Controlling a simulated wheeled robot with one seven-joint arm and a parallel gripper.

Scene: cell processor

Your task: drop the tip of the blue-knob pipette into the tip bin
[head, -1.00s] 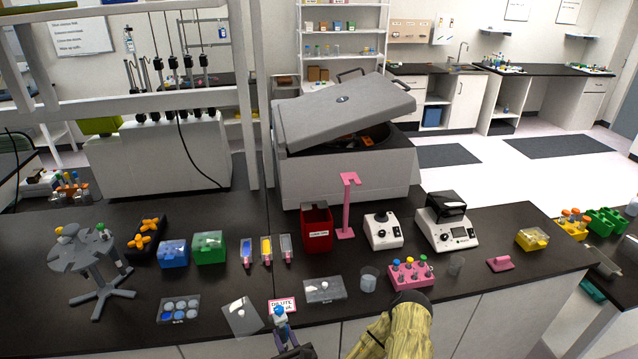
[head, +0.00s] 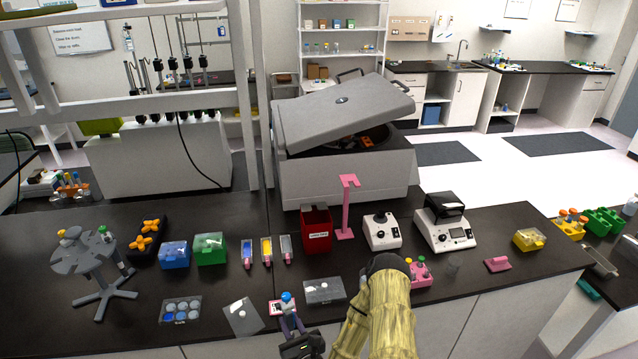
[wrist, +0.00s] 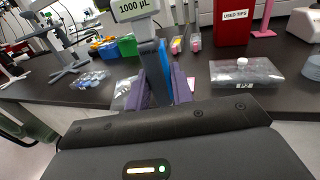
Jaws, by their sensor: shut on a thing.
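The blue-knob pipette (head: 288,299) is held in my gripper (head: 291,325) at the front edge of the bench in the head view. In the wrist view my gripper's purple fingers (wrist: 166,88) are shut around the pipette's blue and grey shaft, and its 1000 µL label (wrist: 133,8) shows above. The pipette's tip is hidden in both views. The tip bin (head: 316,240) is a red box standing on the bench, behind and a little right of my gripper. It also shows in the wrist view with a USED TIPS label (wrist: 236,22).
A clear lidded box (head: 324,291) lies between my gripper and the bin, to the right. A pink stand (head: 347,205) rises just right of the bin. Colored tubes (head: 266,250) lie left of it. A pink rack (head: 421,272) is partly hidden by my arm.

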